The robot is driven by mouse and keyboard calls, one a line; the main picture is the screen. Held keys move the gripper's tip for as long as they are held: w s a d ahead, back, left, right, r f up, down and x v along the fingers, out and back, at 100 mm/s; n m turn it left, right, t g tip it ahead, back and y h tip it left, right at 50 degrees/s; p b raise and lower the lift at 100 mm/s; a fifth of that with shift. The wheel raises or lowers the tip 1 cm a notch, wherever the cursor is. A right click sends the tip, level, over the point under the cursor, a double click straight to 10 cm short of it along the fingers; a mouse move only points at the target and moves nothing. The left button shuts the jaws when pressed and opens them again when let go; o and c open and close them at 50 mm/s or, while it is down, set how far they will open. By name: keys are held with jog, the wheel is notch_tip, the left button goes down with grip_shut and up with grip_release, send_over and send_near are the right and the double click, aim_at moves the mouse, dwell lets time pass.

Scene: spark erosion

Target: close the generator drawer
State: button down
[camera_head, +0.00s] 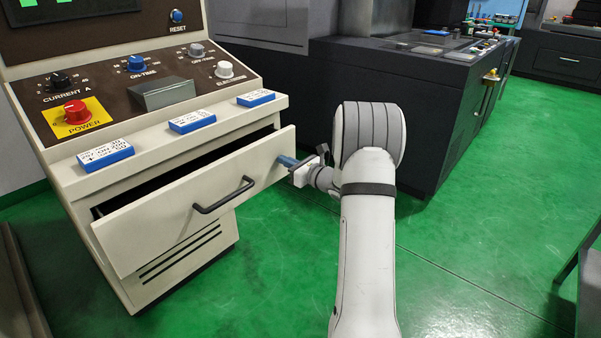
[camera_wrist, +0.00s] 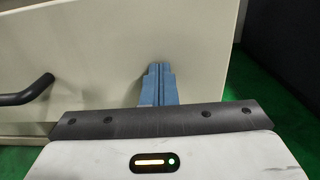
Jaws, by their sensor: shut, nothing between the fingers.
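The generator drawer (camera_head: 180,213) is a cream front with a black bar handle (camera_head: 224,195), under the control panel at the left. It stands pulled out, with a dark gap showing above it. My gripper (camera_head: 285,161) is at the right end of the drawer front, well right of the handle. In the wrist view its blue fingers (camera_wrist: 158,85) are shut together and empty, with the tips at the drawer front (camera_wrist: 105,50); whether they touch it I cannot tell. The handle shows at the left edge of the wrist view (camera_wrist: 28,92).
The generator panel has a red power knob (camera_head: 76,112) and other knobs. Several blue-and-white blocks, one of them nearest the left (camera_head: 105,154), lie on the ledge above the drawer. A dark machine cabinet (camera_head: 440,130) stands behind my arm. Green floor is open at the right.

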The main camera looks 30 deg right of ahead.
aim_at(273, 153)
jog(key=x, duration=0.5)
jog(key=shift+w+d, duration=0.1)
jog(key=shift+d, duration=0.2)
jog(key=shift+w+a, duration=0.1)
jog(key=shift+w, duration=0.25)
jog(key=shift+r, duration=0.15)
jog(key=shift+w+a+r, duration=0.1)
